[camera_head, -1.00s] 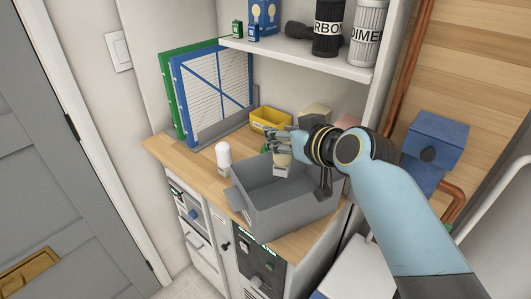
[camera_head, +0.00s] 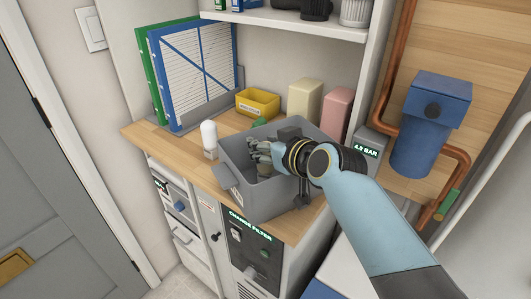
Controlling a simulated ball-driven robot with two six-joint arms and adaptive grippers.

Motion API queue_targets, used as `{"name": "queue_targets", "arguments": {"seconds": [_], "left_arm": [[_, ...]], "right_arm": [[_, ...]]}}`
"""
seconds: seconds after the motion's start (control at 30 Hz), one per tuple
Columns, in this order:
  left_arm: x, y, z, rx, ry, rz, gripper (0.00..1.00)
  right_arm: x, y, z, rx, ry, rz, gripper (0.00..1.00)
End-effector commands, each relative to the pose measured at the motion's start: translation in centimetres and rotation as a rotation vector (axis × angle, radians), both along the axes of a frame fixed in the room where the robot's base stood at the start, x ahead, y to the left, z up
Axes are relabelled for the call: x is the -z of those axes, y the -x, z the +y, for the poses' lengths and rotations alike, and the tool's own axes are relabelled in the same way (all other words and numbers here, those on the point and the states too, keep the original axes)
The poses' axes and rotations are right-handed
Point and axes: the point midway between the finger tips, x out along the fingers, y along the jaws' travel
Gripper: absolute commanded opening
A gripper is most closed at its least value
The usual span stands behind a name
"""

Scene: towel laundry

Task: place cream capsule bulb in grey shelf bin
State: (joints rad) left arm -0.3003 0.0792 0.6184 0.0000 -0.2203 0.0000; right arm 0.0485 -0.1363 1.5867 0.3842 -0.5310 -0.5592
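The grey bin (camera_head: 276,195) stands on the wooden shelf top, open side up. My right gripper (camera_head: 258,155) reaches into its opening from the right, with the fingers pointing left near the bin's left wall. No cream bulb can be made out at the fingers, and they hide part of the bin's inside. Whether they are open or shut is unclear. A white capsule-shaped bulb (camera_head: 209,136) with a pale base stands upright on the wood, just left of the bin. My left gripper is not in view.
A yellow bin (camera_head: 258,104) stands behind the grey bin, with cream (camera_head: 304,98) and pink (camera_head: 337,112) blocks to its right. Blue and green framed panels (camera_head: 190,75) stand at the left. An upper shelf (camera_head: 290,26) overhangs the back. Bare wood shows at the front left.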

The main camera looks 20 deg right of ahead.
Motion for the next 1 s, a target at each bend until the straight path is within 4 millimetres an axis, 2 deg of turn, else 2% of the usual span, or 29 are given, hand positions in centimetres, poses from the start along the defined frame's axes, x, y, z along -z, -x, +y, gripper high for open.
{"name": "queue_targets", "arguments": {"seconds": [0.3, 0.33, 0.5, 0.83, 1.0], "left_arm": [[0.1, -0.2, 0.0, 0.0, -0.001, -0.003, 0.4], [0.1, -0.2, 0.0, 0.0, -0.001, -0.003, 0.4], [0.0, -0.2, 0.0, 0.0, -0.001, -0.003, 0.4], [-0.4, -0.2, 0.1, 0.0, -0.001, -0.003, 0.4], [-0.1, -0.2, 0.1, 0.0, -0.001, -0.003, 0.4]], "right_arm": [[0.1, 0.0, 0.0, 0.0, -0.001, -0.002, 0.04], [0.2, 0.0, 0.0, 0.0, 0.0, -0.001, 0.37], [0.1, 0.0, 0.0, 0.0, 0.001, -0.001, 0.59], [-0.4, 0.0, 0.0, 0.0, 0.001, -0.001, 0.59], [-1.1, 2.3, -0.7, 0.0, 0.002, -0.001, 0.59]]}}
